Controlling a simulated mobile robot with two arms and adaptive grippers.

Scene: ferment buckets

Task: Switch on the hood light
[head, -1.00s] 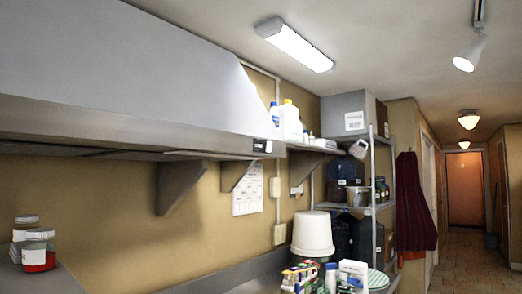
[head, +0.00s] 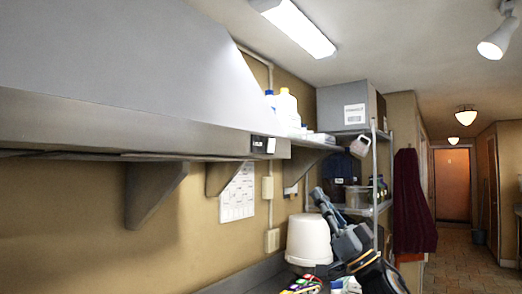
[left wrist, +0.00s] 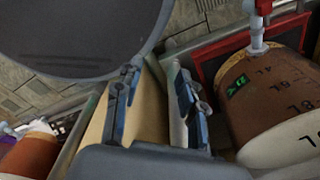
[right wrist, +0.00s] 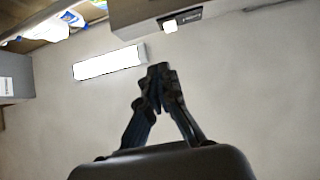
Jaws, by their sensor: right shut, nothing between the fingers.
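The grey range hood (head: 110,125) fills the upper left of the head view. A small black switch panel (head: 257,144) with a white rocker (head: 271,146) is on its front edge near the right end. The panel (right wrist: 192,16) and a lit white patch on it also show at the top of the right wrist view. My right gripper (head: 318,192) is shut and empty, pointing up, right of and lower than the panel in the head view, apart from it. My left gripper (left wrist: 157,75) is open, seen only in the left wrist view.
A white bucket (head: 309,240) stands on the counter below my right gripper. Bottles (head: 287,104) stand on the wall shelf right of the hood. A lit ceiling lamp (head: 297,27) is above. In the left wrist view, a labelled ferment bucket (left wrist: 270,105) stands at right.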

